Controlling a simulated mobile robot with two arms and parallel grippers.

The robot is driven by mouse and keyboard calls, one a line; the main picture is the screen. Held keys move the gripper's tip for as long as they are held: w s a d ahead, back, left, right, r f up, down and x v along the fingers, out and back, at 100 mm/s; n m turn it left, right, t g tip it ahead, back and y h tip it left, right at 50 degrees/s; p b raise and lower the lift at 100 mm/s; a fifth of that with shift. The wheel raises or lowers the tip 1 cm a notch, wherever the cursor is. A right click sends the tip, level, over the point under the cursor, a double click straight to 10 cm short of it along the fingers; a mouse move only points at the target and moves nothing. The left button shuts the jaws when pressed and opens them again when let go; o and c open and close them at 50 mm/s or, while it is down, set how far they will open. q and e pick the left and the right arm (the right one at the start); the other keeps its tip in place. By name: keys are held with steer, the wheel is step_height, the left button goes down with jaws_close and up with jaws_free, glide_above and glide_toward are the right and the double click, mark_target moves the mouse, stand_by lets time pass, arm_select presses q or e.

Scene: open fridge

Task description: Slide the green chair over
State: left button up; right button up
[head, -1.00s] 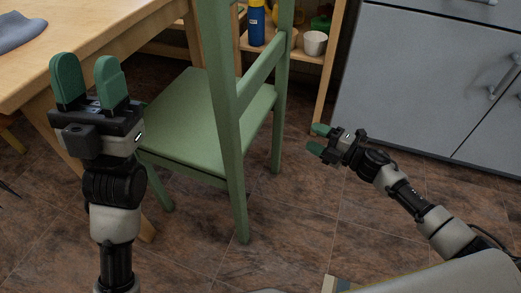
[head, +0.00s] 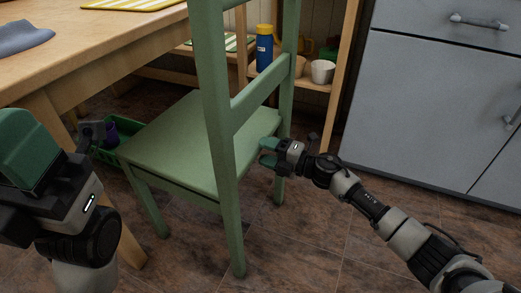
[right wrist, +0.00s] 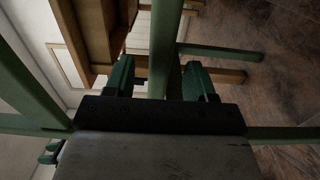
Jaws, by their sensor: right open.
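The green chair (head: 178,140) stands upright on the floor beside the table, its slatted back toward me in the head view. My right gripper (head: 268,152) is at the chair's right side, close to the seat edge and the rear right leg. In the right wrist view a green chair bar (right wrist: 165,45) passes between the two spread green fingers of the right gripper (right wrist: 160,80); contact cannot be told. My left gripper (head: 35,145) is large at the lower left of the head view, apart from the chair. Its jaw opening is hidden by the angle.
A wooden table (head: 90,55) is at the left, with a green crate (head: 118,152) on the floor under it. Grey cabinets (head: 430,100) stand at the right. A wooden shelf (head: 305,84) holds a blue bottle (head: 264,52) and a white cup (head: 323,72). Tiled floor is clear at front right.

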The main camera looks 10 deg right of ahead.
mark_target(261, 151)
steer(key=shift+x, duration=1.7)
steer(key=shift+c, duration=0.3)
steer(key=c, duration=0.9)
steer(key=shift+f, duration=0.1)
jaws_close()
steer(key=shift+f, duration=0.1)
